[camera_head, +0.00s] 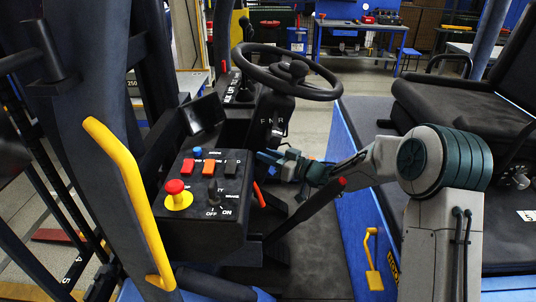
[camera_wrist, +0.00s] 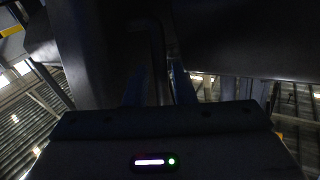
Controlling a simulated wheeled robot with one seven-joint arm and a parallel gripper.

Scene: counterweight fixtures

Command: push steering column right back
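The steering column (camera_head: 274,118) is dark, marked F N R, and carries a black steering wheel (camera_head: 290,78) above the console. It leans up toward the wheel. My gripper (camera_head: 266,157) reaches in from the right, low beside the column's lower part, with its blue fingertips pointing left. In the wrist view my gripper (camera_wrist: 160,88) shows two dark blue fingers standing apart, with a dark upright part between or behind them. I cannot tell whether the fingers touch it. Dark surfaces fill much of the wrist view's upper part.
The control console (camera_head: 205,222) with a red knob (camera_head: 175,187) and switches stands left of my gripper. A red-tipped dark lever (camera_head: 305,212) rises just below my forearm. A yellow handrail (camera_head: 130,195) is at left, and the black seat (camera_head: 460,110) is at right.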

